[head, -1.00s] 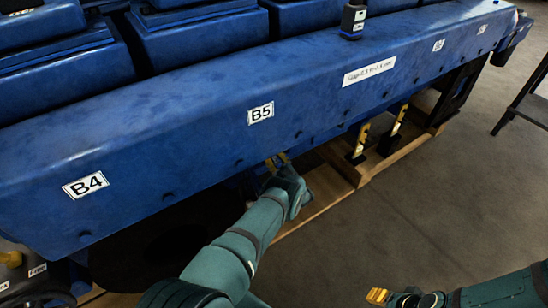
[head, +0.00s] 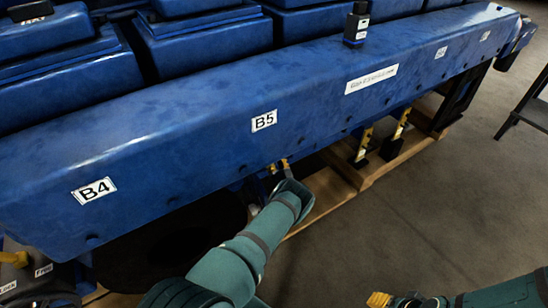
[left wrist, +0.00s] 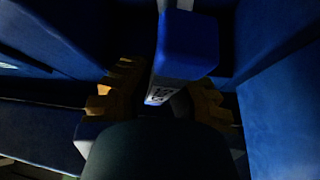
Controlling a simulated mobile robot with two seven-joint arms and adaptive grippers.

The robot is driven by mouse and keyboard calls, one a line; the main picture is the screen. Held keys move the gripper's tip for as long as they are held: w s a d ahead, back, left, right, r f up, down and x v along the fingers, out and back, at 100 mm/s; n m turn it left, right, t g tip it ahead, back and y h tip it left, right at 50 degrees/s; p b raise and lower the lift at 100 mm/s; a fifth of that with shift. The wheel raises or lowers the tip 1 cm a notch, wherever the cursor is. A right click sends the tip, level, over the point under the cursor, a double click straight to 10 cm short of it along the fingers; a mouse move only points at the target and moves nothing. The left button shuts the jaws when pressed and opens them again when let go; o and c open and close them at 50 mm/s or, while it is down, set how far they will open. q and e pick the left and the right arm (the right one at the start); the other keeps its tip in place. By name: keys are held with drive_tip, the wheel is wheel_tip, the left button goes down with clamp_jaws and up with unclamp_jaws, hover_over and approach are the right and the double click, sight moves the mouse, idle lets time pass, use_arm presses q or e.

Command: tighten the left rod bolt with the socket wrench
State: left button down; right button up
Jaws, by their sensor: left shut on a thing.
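My left gripper (head: 280,166) reaches under the lower edge of the blue engine casing, just below the B5 label. The left rod bolt is hidden in both views. My right gripper (head: 380,299) is at the bottom edge of the head view, away from the engine; its jaw opening is unclear.
The long blue engine casing (head: 200,120) overhangs the work area, which is dark. Yellow-and-black posts (head: 364,143) stand on a wooden pallet (head: 318,203) below it. A small black device (head: 356,24) sits on the casing. A dark stand (head: 525,108) is at right. Grey floor is open between.

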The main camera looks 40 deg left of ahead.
use_arm(q)
drive_tip(key=shift+d, duration=0.1)
idle(0.5)
drive_tip(key=shift+s+d+p, duration=0.35)
drive_tip(key=shift+d+p, duration=0.1)
drive_tip(key=shift+d, duration=0.3)
drive_tip(key=shift+s+d+p, duration=0.3)
drive_tip(key=shift+d+p, duration=0.1)
drive_tip(key=shift+d, duration=0.45)
drive_tip(key=shift+s+d+p, duration=0.4)
drive_tip(key=shift+d, duration=0.5)
drive_tip(key=shift+s+d+p, duration=0.35)
drive_tip(key=shift+s+d, duration=0.05)
drive_tip(key=shift+d, duration=0.5)
drive_tip(key=shift+s+d+p, duration=0.4)
drive_tip(key=shift+d, duration=0.5)
